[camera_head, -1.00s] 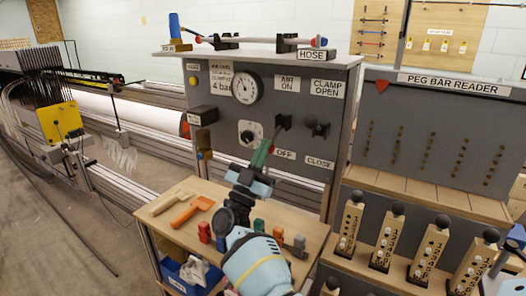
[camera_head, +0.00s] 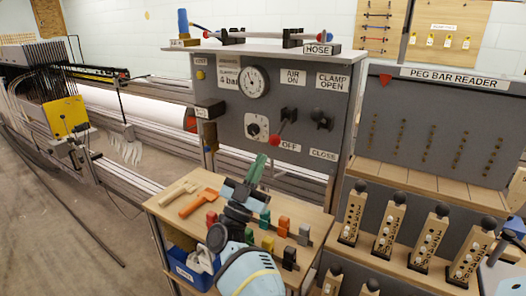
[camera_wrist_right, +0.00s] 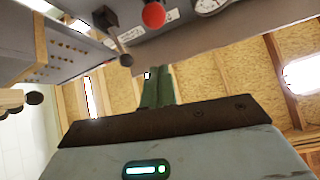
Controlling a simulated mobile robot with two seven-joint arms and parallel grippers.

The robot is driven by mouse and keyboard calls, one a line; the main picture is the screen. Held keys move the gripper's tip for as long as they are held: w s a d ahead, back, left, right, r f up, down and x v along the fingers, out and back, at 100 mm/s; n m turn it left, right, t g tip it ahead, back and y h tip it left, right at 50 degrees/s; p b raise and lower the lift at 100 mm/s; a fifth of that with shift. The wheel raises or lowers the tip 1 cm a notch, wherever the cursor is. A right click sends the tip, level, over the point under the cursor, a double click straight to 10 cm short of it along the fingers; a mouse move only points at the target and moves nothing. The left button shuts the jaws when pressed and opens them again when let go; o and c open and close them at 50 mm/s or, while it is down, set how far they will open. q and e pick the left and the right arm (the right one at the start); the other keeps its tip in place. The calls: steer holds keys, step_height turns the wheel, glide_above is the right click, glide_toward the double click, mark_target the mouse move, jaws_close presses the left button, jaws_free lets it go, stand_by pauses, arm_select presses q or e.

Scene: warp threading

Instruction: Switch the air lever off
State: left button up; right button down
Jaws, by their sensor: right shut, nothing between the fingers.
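The air lever (camera_head: 283,128) is on the grey control panel (camera_head: 225,127), below the AIR ON label (camera_head: 293,77) and near the OFF label (camera_head: 290,148). Its rod slants down and to the left. In the right wrist view its red knob (camera_wrist_right: 153,15) shows at the top, beyond the fingertips. My right gripper (camera_head: 259,157) has green fingers, shut and empty, below and left of the lever and apart from it. The fingers also show in the wrist view (camera_wrist_right: 159,72). My left gripper is not in view.
The black-knobbed clamp lever (camera_head: 322,119) stands just right of the air lever. Below is a wooden bench (camera_head: 165,213) with tools and coloured blocks. A peg bar reader (camera_head: 440,125) stands at the right. A pressure gauge (camera_head: 251,82) is on the panel.

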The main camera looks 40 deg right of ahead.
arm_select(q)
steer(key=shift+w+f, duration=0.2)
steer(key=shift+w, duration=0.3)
arm_select(e)
steer(key=v, duration=0.2)
steer(key=shift+a+f, duration=0.1)
steer(key=shift+f, duration=0.25)
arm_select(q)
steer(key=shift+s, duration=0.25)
